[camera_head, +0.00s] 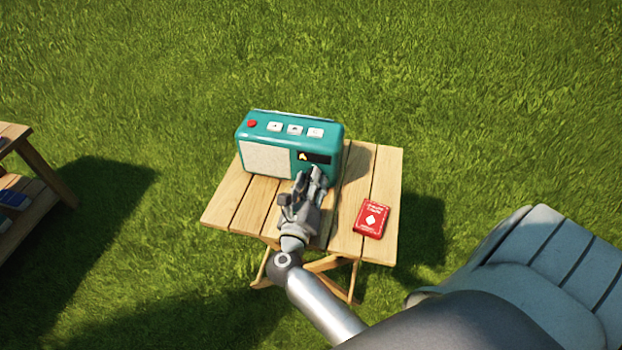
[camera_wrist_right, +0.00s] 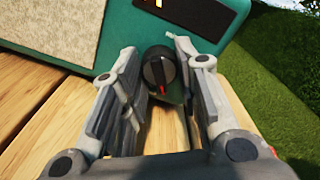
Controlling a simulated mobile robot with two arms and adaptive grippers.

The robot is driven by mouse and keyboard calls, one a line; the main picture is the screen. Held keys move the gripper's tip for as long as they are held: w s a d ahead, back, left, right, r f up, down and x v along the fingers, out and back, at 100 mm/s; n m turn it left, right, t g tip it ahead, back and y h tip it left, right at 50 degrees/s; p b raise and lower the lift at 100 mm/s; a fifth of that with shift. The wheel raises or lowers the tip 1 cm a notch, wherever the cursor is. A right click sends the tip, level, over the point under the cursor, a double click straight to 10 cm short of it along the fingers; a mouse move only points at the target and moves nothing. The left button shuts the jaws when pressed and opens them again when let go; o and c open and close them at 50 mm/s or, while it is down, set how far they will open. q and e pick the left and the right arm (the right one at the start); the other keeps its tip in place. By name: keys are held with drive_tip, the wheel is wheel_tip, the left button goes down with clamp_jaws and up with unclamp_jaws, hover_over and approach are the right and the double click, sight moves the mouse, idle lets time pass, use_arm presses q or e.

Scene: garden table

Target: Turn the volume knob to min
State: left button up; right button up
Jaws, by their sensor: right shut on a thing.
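A teal radio (camera_head: 292,140) with a pale speaker panel stands on the wooden table. Its black volume knob (camera_wrist_right: 160,70) shows in the right wrist view, low on the radio's front below the dark display. A red mark on the knob points downward in that view. My right gripper (camera_head: 314,178) is at the radio's front and hides the knob in the head view. In the right wrist view its two fingers (camera_wrist_right: 160,75) stand on either side of the knob, shut on it. My left gripper is not in view.
A red card box (camera_head: 372,218) lies on the right part of the slatted table (camera_head: 388,165). A wooden shelf (camera_head: 40,165) stands at the far left. A cushioned seat (camera_head: 540,260) is at the lower right. Grass surrounds the table.

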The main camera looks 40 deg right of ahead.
drive_tip(key=o, duration=1)
